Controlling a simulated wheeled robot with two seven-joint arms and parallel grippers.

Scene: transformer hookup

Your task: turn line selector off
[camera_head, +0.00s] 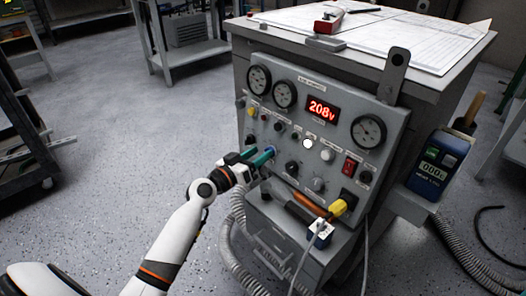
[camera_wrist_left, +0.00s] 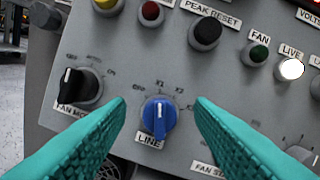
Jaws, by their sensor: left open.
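The line selector (camera_wrist_left: 158,118) is a blue knob with a LINE label below it, low on the grey panel. Its pointer stands about upright in the left wrist view, between the OFF and X1 marks or near them; I cannot tell exactly which. In the head view a bit of the blue knob (camera_head: 271,150) shows at my fingertips. My left gripper (camera_wrist_left: 160,125) has teal fingers, open, one on each side of the knob and apart from it. In the head view the left gripper (camera_head: 262,156) is at the panel's left part. My right gripper is not in view.
The black fan mode knob (camera_wrist_left: 80,85) is left of the line selector. The display (camera_head: 317,108) reads 208V.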

